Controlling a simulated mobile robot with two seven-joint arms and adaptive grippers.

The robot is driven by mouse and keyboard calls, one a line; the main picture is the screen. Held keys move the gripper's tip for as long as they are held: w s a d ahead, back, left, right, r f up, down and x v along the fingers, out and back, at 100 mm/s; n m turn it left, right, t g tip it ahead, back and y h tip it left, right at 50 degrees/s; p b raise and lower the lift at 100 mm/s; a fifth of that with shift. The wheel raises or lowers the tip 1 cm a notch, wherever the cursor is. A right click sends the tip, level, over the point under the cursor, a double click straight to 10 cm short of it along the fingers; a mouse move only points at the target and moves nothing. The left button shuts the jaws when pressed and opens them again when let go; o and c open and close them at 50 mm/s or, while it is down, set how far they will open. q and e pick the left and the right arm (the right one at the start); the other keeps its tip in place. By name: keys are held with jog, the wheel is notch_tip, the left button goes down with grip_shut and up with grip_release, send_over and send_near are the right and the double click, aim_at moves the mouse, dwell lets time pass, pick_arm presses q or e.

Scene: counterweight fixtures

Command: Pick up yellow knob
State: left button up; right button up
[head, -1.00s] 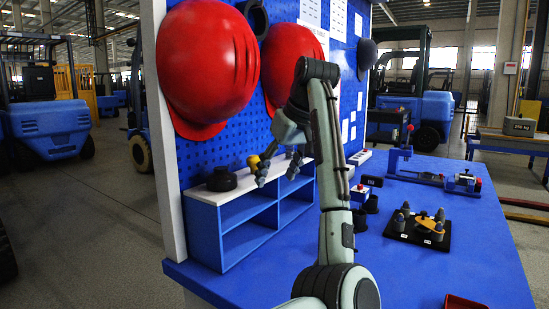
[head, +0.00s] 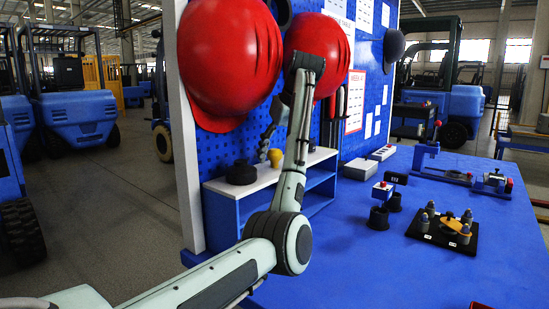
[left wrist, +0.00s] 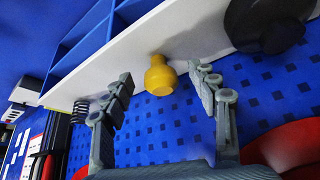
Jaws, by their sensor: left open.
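The yellow knob (head: 276,157) stands on the white top of the blue shelf unit (head: 238,215), in front of the pegboard. In the left wrist view the knob (left wrist: 160,76) shows between the two fingertips, with gaps on both sides, and nothing touches it visibly. My left gripper (left wrist: 161,82) is open and empty. In the head view the left gripper (head: 269,140) is close by the knob, with one grey finger showing just left of it; the forearm hides part of the gripper. The right gripper is not in view.
A black round weight (head: 242,172) sits left of the knob on the shelf top. Red helmets (head: 232,58) hang above. A dark coil (left wrist: 82,110) stands near one finger in the wrist view. The blue table (head: 345,260) holds a black tray (head: 470,244) and fixtures at right.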

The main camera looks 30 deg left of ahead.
pick_arm(q)
jog(key=shift+w+a, duration=0.2)
jog(key=shift+a, duration=0.45)
jog(key=shift+w+f, duration=0.1)
jog(key=shift+f, duration=0.5)
jog(key=c, duration=1.1)
jog(key=shift+c, duration=0.3)
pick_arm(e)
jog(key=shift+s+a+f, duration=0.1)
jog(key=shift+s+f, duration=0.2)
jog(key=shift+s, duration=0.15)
pick_arm(q)
jog(key=shift+a+r, duration=0.1)
